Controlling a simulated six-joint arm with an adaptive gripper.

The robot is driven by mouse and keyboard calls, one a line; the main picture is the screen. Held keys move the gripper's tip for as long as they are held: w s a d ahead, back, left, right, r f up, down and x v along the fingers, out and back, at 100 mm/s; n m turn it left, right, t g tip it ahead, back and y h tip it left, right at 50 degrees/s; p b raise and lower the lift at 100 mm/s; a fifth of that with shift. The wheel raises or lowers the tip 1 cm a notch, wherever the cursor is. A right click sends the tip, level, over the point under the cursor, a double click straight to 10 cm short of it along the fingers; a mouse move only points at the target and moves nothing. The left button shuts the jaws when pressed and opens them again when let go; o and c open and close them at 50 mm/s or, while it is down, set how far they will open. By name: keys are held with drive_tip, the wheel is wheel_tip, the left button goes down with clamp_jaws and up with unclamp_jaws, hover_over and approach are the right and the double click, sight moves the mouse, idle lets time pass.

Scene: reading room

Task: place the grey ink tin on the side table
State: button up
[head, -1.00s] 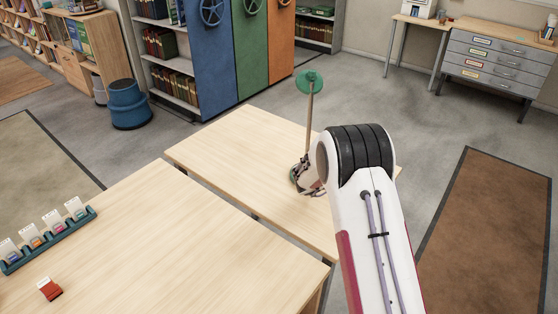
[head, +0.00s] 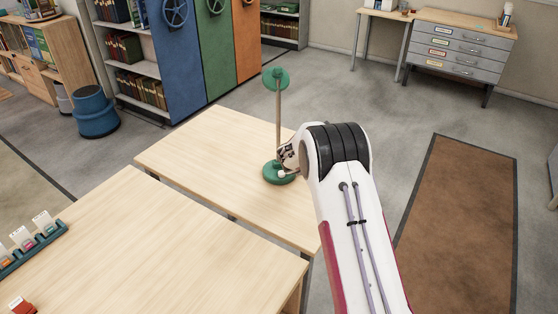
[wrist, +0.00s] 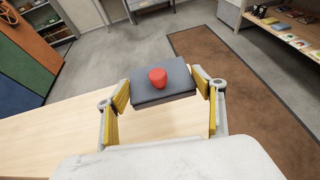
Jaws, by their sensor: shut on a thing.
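In the wrist view a flat, dark grey tin (wrist: 180,76) with a red knob on top sits between the yellow-padded fingers of my gripper (wrist: 163,83). My gripper is shut on its two sides. Below it a pale wooden tabletop (wrist: 60,128) shows, with floor beyond the edge. In the head view my gripper (head: 287,154) is mostly hidden behind my arm, and I cannot make out the tin. It is over the farther pale wooden table (head: 205,150), close to a green stand. I cannot tell whether the tin touches the table.
The green stand (head: 279,120), with a round base and a disc on a pole, stands on the farther table beside my gripper. The table's left half is clear. A nearer table (head: 150,255) holds a teal card rack (head: 30,246) and a red item (head: 22,305).

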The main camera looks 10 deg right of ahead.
drive_tip(key=shift+f, duration=3.05)
drive_tip(key=shift+f, duration=1.9)
drive_tip(key=shift+f, duration=0.1)
drive_tip(key=o, duration=1.8)
drive_tip(key=shift+o, duration=0.2)
drive_tip(key=shift+s+a+r, duration=0.2)
drive_tip(key=shift+a, duration=0.1)
drive_tip(key=shift+v, duration=5.65)
